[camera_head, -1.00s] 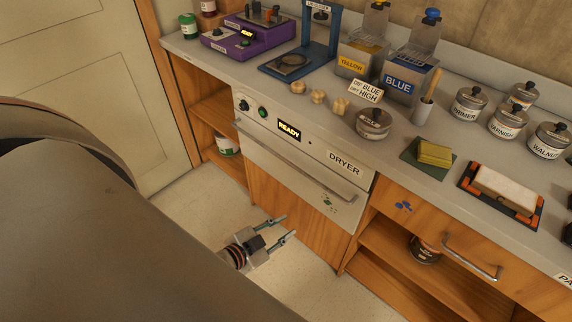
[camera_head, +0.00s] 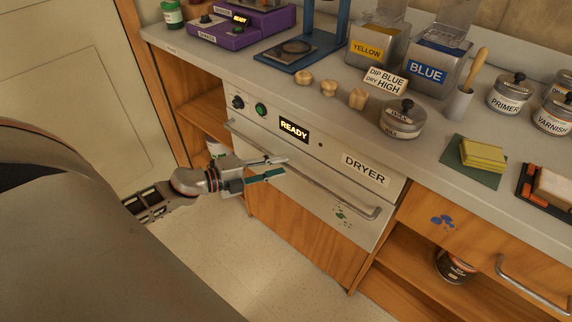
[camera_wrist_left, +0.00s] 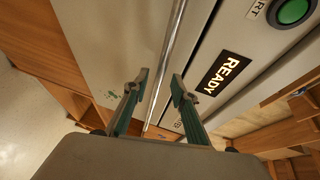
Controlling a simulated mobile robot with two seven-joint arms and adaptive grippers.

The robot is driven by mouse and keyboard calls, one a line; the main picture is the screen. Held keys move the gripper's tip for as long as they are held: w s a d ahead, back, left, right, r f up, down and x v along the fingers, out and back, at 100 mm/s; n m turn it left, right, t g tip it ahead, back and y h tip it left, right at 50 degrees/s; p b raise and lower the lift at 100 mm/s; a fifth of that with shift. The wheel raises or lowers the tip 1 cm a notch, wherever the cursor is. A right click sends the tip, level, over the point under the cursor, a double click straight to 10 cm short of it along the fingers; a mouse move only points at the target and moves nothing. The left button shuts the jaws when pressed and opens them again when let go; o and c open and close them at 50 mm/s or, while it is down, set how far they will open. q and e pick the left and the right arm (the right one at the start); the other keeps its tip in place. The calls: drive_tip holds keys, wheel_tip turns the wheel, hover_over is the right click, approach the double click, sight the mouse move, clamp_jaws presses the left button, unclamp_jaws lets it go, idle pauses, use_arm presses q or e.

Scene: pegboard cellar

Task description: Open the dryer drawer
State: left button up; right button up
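The dryer drawer (camera_head: 330,212) has a pale front under the control panel and appears closed. Its long metal handle (camera_head: 340,193) runs across the front; in the wrist view the bar (camera_wrist_left: 170,50) passes lengthwise between my fingers. My left gripper (camera_head: 284,166) is at the left-middle part of the handle, fingers apart, holding nothing. It also shows in the wrist view (camera_wrist_left: 160,82), with the bar in the gap. I cannot tell whether the fingertips reach past the bar or touch it. The dryer display (camera_head: 294,129) reads READY. My right gripper is not in view.
The counter above holds wooden knobs (camera_head: 330,89), a wax tin (camera_head: 403,118), blue (camera_head: 428,72) and yellow (camera_head: 367,50) dip tanks. A drawer with its own handle (camera_head: 533,284) is at right. The floor (camera_head: 270,275) in front of the dryer is clear.

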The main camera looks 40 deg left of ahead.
use_arm(q)
drive_tip(key=shift+x, duration=1.45)
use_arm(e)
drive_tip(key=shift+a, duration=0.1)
use_arm(q)
clamp_jaws()
drive_tip(key=shift+f, duration=0.1)
